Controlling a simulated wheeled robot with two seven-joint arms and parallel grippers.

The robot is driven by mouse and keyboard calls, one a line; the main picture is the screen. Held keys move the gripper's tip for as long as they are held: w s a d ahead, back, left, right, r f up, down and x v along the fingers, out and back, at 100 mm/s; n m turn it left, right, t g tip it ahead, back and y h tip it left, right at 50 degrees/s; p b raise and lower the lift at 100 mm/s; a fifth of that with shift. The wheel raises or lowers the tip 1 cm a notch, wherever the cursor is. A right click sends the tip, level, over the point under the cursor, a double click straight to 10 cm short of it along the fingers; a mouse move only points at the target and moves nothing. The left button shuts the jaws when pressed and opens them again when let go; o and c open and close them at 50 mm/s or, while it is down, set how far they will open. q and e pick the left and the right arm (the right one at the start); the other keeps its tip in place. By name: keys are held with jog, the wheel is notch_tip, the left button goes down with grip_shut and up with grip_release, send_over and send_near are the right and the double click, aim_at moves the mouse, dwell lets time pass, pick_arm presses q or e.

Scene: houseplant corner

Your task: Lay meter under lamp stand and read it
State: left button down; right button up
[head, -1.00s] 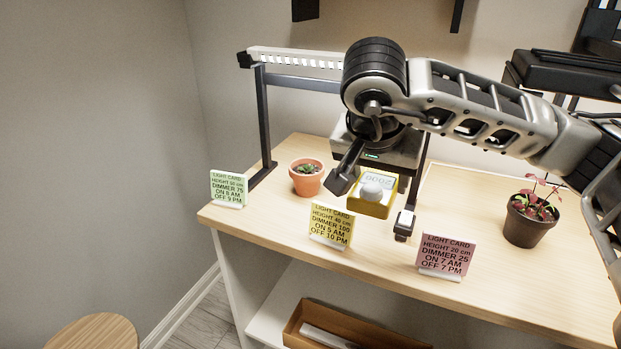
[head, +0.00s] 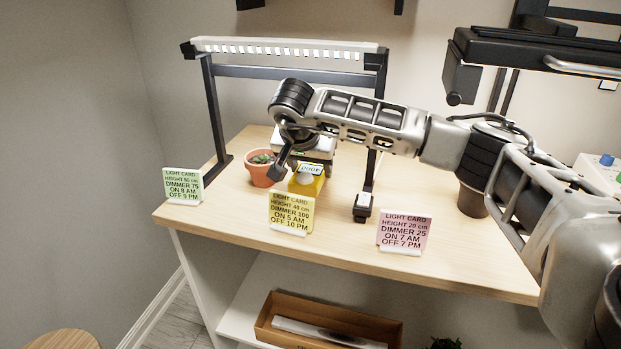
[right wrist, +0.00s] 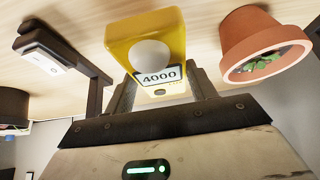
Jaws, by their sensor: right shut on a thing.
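The yellow meter (head: 307,187) has a white dome and a display that reads 4000 in the right wrist view (right wrist: 145,40). My right gripper (head: 303,168) is shut on its display end, with a finger on each side in the right wrist view (right wrist: 162,92). The lamp stand (head: 285,47) is a dark frame with a lit white bar. The meter is between its two legs, just right of a terracotta pot (head: 262,174). I cannot tell whether the meter touches the table. My left gripper is out of view.
Green (head: 183,186), yellow (head: 291,212) and pink (head: 405,231) light cards stand along the table's front edge. The yellow card is just in front of the meter. A dark pot (head: 472,201) is partly behind my right arm. Another black lamp (head: 540,50) is at right.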

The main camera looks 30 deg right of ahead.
aim_at(309, 173)
jog(key=shift+f, duration=1.5)
jog(key=shift+f, duration=0.1)
jog(key=o, duration=1.2)
jog(key=shift+f, duration=0.1)
jog(key=shift+c, duration=0.2)
jog(key=shift+r, duration=0.25)
jog(key=v, duration=1.2)
jog(key=shift+p, duration=0.3)
